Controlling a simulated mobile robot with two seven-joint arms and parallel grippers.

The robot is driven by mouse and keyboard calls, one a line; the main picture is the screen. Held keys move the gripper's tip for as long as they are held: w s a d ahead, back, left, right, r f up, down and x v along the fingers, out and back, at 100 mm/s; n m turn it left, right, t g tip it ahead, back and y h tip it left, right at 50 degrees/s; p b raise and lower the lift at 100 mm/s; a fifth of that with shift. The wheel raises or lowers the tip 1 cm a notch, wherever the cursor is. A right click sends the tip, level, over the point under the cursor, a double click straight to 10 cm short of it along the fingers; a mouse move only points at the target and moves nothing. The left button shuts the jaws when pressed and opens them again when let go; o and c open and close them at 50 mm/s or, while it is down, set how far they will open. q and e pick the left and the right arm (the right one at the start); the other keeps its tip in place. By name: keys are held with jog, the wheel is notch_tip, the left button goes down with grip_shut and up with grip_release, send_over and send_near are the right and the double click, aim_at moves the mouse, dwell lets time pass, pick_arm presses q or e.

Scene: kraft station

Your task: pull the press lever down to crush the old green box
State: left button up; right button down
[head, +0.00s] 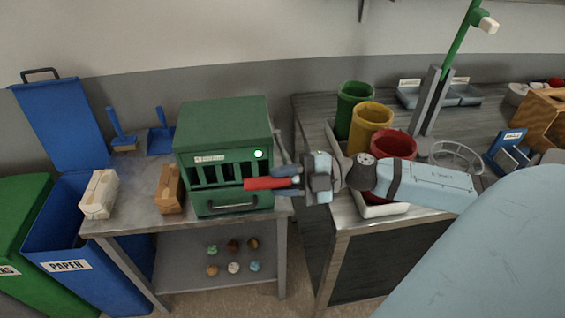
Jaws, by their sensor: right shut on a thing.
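The press (222,135) is a green box-shaped machine on a grey table, with a barred front, a lit green lamp and a drawer-like handle low on its face. A grey bar (281,148) runs along its right side. The red lever handle (262,183) sticks out to the left in front of the press's right front. My right gripper (284,182) comes from the right and is shut on the red handle. The old green box cannot be made out; the inside behind the bars is dark. My left gripper is out of view.
Two cartons, one pale (99,194) and one brown (170,189), stand left of the press. Blue (60,235) and green (22,215) bins stand at the left. Green, yellow and red cups (371,121) stand on the right-hand bench near my right arm. Several small balls lie on the lower shelf.

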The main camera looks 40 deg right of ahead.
jog(key=shift+s+f, duration=0.15)
jog(key=shift+f, duration=0.4)
jog(key=c, duration=0.9)
grip_release()
jog(key=shift+r, duration=0.25)
jog(key=shift+r, duration=0.3)
notch_tip(320, 180, up, 19)
jog(key=shift+r+p, duration=0.15)
jog(key=shift+p, duration=1.1)
